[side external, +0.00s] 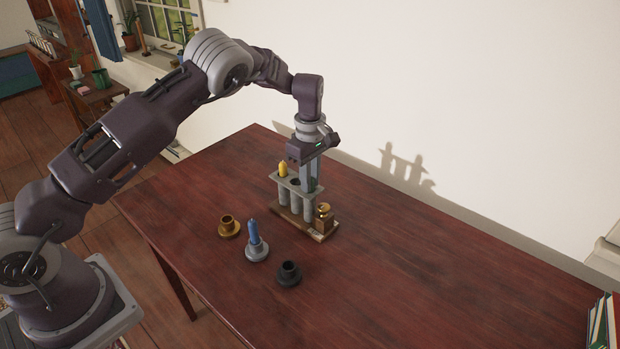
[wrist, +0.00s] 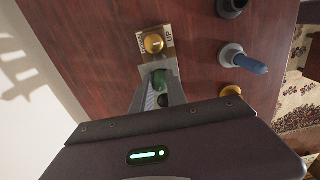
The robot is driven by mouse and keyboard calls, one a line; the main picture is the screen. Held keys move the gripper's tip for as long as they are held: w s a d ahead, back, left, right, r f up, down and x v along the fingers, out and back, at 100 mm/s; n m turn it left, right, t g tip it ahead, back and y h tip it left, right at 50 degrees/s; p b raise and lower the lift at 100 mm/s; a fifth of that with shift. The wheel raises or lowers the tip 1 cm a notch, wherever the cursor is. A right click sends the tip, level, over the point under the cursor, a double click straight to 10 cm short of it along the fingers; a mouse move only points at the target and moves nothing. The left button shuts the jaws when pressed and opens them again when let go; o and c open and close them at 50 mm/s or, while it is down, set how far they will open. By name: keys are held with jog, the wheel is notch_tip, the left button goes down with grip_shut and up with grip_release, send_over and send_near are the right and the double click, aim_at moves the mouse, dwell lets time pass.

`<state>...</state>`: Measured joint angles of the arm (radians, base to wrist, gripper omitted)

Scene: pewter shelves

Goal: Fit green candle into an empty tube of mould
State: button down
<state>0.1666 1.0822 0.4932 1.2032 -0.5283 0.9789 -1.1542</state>
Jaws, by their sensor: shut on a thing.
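The mould (side external: 285,182) is a grey rack of upright tubes on a wooden base. A yellow candle (side external: 283,170) stands in its left tube, and the middle tube's dark opening (side external: 295,182) looks empty. My gripper (side external: 312,186) points down at the right tube, its fingers shut on the green candle (wrist: 160,78). In the side view only a sliver of green shows between the fingers. The candle is over or in the right tube; how deep it sits is hidden.
A brass knob (wrist: 153,43) on a block marked "UP" stands at the mould's right end. A brass holder (side external: 229,227), a grey holder with a blue candle (side external: 253,232) and an empty black holder (side external: 289,273) stand in front.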

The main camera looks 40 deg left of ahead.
jog(key=c, duration=1.3)
grip_release()
jog(key=s+r+m+t+h, duration=0.15)
jog(key=s+r, duration=0.25)
jog(key=r, duration=0.8)
jog(key=s+r+m, duration=0.2)
jog(key=s+r, duration=0.2)
jog(key=r, duration=0.8)
jog(key=s+d+r+m+t, duration=0.2)
jog(key=s+r+m, duration=0.35)
jog(key=s, duration=0.55)
jog(key=s+f+m, duration=0.1)
jog(key=s+m, duration=0.2)
jog(key=s, duration=0.3)
jog(key=s+d+f+m+t+y, duration=0.1)
jog(key=s+m, duration=0.2)
jog(key=s, duration=0.3)
jog(key=s+f+m+t, duration=0.1)
jog(key=s+f+m, duration=0.1)
jog(key=s, duration=0.5)
jog(key=shift+s+d+m+y, duration=0.1)
jog(key=shift+d+m+y, duration=0.15)
jog(key=shift+m, duration=0.15)
